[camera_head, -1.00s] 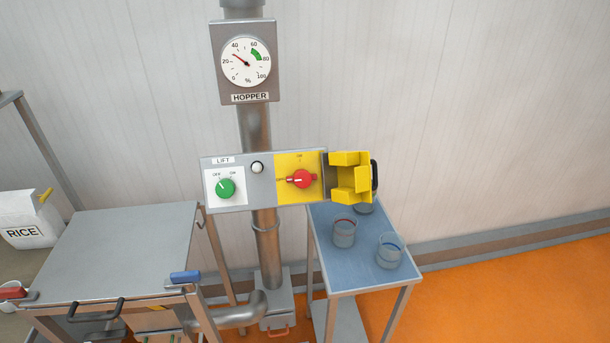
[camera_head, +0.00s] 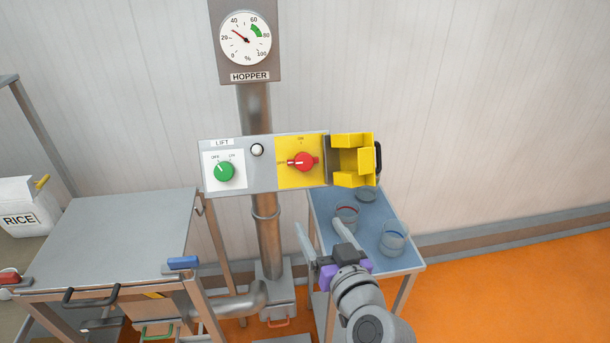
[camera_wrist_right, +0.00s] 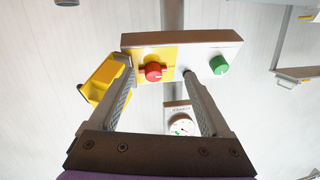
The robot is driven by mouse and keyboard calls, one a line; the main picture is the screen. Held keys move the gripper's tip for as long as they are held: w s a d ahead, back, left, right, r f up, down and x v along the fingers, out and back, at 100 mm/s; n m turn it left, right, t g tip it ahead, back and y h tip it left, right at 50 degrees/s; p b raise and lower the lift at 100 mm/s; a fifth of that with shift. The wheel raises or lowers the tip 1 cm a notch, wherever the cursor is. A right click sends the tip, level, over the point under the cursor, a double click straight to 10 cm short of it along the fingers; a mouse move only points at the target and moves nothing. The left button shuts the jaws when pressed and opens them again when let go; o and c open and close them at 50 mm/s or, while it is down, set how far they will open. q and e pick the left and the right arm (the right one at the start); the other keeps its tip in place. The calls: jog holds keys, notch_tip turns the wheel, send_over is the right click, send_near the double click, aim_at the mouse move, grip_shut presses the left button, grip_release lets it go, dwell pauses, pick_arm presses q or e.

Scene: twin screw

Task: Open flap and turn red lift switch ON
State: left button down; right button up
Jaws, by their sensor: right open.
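The red lift switch (camera_head: 303,162) sits on the yellow half of the control panel, its pointer toward the left by the small label there; the ON label is above it. The yellow flap (camera_head: 352,160) stands open to the right of the panel, swung away from the switch. My right gripper (camera_head: 324,232) is open and empty, below the panel and in front of the blue-topped table. In the right wrist view the red switch (camera_wrist_right: 153,72) shows between the two open fingers, apart from them, and the flap (camera_wrist_right: 103,82) is partly behind one finger. My left gripper is not in view.
A green switch (camera_head: 223,171) and a white button (camera_head: 257,150) are left of the red switch. A hopper gauge (camera_head: 245,38) is above. Clear cups (camera_head: 393,240) stand on the blue-topped table (camera_head: 326,209). A metal table (camera_head: 115,235) is at left.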

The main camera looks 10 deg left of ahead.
aim_at(304, 164)
jog(key=w+a+r+m+t+h, duration=0.1)
jog(key=w, duration=0.3)
jog(key=w+a+r+m+t+h, duration=0.1)
jog(key=w+a, duration=0.1)
jog(key=w, duration=0.3)
jog(key=w+a+r+m+h, duration=0.1)
jog(key=w+a+r, duration=0.1)
jog(key=w, duration=0.2)
jog(key=shift+w+r+t, duration=0.1)
jog(key=shift+w+t, duration=0.15)
jog(key=shift+t, duration=0.15)
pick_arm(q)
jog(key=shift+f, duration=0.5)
pick_arm(e)
grip_shut()
